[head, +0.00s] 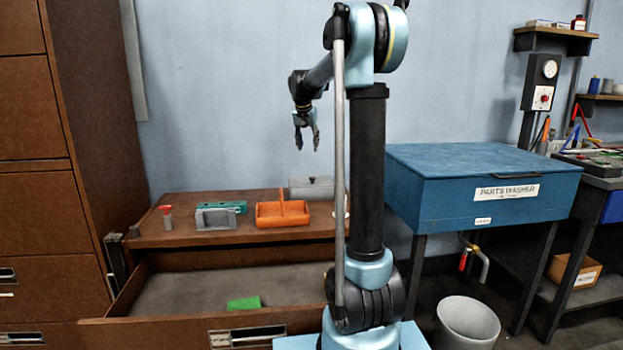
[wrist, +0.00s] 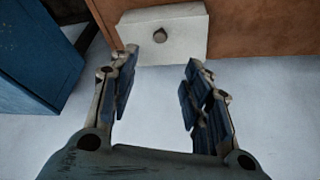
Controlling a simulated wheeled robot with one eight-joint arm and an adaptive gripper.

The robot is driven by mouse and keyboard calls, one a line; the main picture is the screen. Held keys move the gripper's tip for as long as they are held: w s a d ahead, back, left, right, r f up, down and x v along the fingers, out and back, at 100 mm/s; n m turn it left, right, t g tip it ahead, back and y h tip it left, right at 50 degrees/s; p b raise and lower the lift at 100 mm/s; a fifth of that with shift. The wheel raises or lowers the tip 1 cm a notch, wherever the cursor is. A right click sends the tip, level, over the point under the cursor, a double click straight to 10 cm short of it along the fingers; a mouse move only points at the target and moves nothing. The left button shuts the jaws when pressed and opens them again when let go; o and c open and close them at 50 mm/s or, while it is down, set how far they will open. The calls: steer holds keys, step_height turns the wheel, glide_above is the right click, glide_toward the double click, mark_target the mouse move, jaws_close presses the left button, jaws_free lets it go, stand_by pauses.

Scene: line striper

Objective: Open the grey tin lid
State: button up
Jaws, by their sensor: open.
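The grey tin (head: 305,190) stands at the back right of the brown cabinet top, its right end partly hidden by my arm. Its lid (wrist: 185,22) is flat and pale grey with a small round knob (wrist: 160,35) in the middle; the lid looks closed. My gripper (head: 308,148) hangs above the tin in the head view, pointing down and apart from it. In the wrist view my gripper (wrist: 162,60) is open and empty, with the knob beyond the gap between the fingertips.
An orange tray (head: 268,220), a grey metal block (head: 216,218) and a red-topped item (head: 166,217) share the cabinet top (head: 180,240). Below, an open drawer (head: 160,328) holds a green block (head: 243,303). The blue parts washer (head: 480,205) stands to the right, a wall behind.

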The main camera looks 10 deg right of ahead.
mark_target(312, 178)
steer(key=x, duration=1.7)
steer(key=shift+w+d+f, duration=0.1)
steer(key=shift+w+f, duration=0.05)
steer(key=shift+w, duration=0.15)
jaws_close()
